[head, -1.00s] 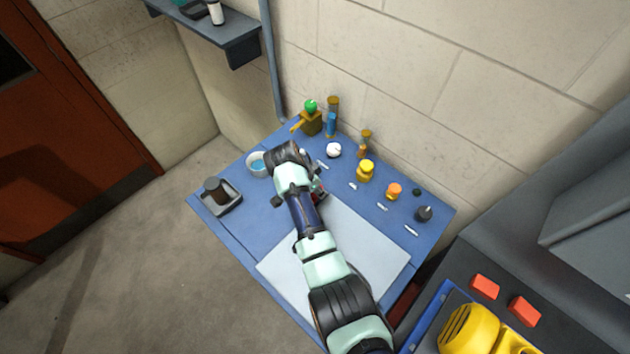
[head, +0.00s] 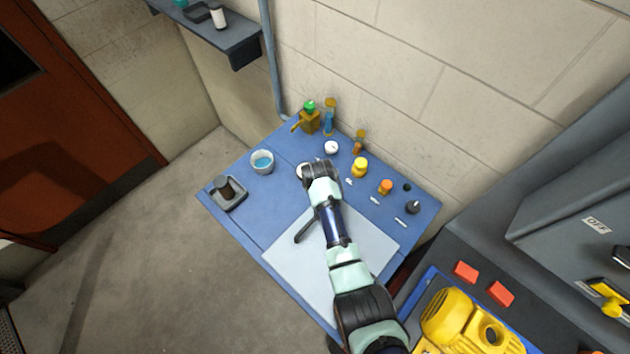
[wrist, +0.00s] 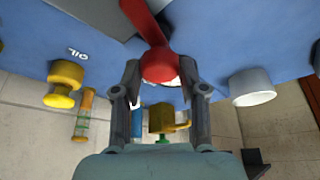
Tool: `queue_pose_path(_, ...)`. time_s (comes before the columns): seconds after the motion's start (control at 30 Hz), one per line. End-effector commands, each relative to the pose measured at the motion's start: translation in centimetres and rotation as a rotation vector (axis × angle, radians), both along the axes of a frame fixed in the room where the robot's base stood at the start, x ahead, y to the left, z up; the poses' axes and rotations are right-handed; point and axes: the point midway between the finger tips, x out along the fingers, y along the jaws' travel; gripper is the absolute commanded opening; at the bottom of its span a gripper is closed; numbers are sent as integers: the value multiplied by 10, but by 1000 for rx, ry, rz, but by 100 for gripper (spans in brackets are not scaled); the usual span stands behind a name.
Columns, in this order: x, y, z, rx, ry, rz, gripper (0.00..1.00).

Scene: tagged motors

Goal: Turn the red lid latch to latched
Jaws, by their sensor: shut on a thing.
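The red latch (wrist: 152,28) shows in the wrist view as a tapering handle with a rounded end. My gripper (wrist: 160,72) has its two fingers on either side of that rounded end and is shut on it. A sliver of something white shows just behind the red end.
On the blue table (head: 245,215), a white bowl (head: 262,162) and a grey tray (head: 229,203) stand left. A white-topped jar (head: 331,148), yellow jar (head: 360,167) and orange-capped jar (head: 385,187) line the back. A dark bar (head: 304,227) lies at the pale sheet's edge.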

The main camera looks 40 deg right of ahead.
Motion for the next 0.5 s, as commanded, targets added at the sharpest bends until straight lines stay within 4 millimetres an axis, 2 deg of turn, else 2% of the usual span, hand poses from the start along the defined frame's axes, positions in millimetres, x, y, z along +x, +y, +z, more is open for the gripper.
queue_pose_path(0.2, -1, -1, 0, 0, 1, 165, 7)
queue_pose_path(0.5, -1, -2, -1, 0, 1, 314, 7)
